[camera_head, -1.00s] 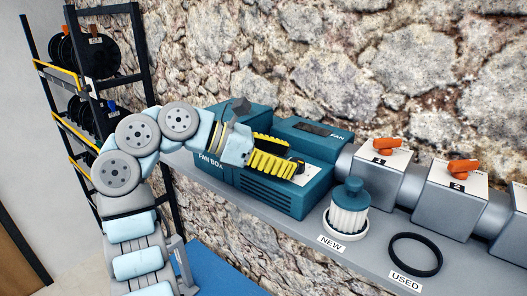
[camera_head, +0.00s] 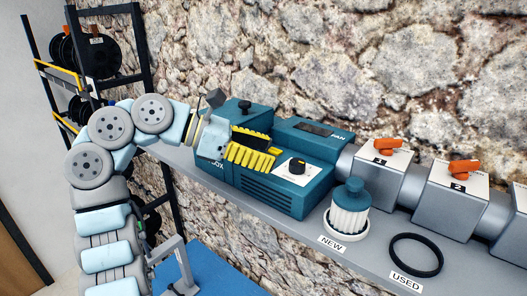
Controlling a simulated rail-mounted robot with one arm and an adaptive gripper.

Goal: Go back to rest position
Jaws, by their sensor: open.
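My gripper (camera_head: 262,150) is at the end of my arm, in front of the teal fan box (camera_head: 285,195). Its two yellow ribbed fingers stand apart, open, with nothing seen between them. They point right, toward the black knob (camera_head: 297,167) on the fan box's white panel, and are apart from it. My gripper hides part of the fan box's front and lettering.
On the shelf (camera_head: 335,247) stand a white filter with a teal cap (camera_head: 350,207) by the NEW label and a black ring (camera_head: 416,255) by the USED label. Grey boxes with orange handles (camera_head: 385,147) stand right. A spool rack (camera_head: 97,55) is behind my arm.

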